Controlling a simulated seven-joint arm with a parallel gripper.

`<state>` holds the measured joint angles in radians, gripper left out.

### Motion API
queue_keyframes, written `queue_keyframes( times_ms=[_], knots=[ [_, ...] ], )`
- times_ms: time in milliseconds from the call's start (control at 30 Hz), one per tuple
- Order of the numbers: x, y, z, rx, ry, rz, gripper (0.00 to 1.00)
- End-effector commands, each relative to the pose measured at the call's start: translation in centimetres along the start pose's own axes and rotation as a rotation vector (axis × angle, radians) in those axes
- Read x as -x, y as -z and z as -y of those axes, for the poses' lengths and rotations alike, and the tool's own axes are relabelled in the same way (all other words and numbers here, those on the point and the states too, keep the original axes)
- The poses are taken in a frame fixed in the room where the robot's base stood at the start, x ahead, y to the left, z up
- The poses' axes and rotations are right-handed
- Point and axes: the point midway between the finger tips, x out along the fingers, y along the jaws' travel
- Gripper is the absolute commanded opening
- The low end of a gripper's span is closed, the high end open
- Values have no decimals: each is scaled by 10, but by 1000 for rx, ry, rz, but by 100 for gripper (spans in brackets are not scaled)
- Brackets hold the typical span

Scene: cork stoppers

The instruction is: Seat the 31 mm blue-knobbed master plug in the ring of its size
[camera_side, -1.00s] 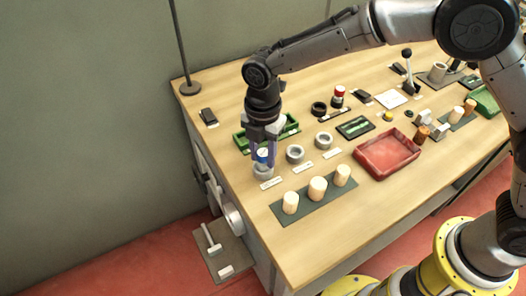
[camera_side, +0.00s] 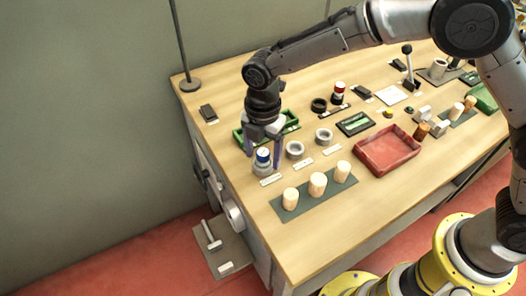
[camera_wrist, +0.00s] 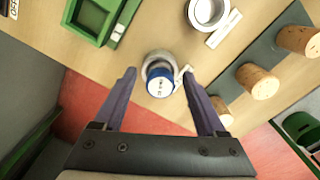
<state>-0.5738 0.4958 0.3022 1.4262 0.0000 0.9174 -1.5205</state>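The blue-knobbed plug (camera_side: 262,155) stands in the leftmost grey ring (camera_side: 262,169) and looks upright in the side view. In the wrist view the blue knob with its pale marked top (camera_wrist: 160,85) covers much of the ring (camera_wrist: 157,57). How deep the plug sits cannot be told. My gripper (camera_side: 263,160) is open, its fingers on either side of the knob with gaps between. The wrist view shows the open fingers too (camera_wrist: 158,72). Two other grey rings, a middle one (camera_side: 295,150) and a right one (camera_side: 323,136), look empty.
Three corks (camera_side: 318,184) stand on a dark mat (camera_side: 300,209) in front of the rings. A green tray (camera_side: 243,142) lies behind my gripper. A red tray (camera_side: 388,150) is to the right. A red-topped plug (camera_side: 339,92) stands farther back. The table's left edge is close.

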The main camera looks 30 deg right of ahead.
Motion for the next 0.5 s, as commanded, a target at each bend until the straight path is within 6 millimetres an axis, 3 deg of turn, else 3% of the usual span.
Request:
queue_keyframes(
  times_ms=[267,500],
  knots=[
    [4,0,0,0,-1,0,73],
    [42,0,-1,0,-6,0,73]
  ],
)
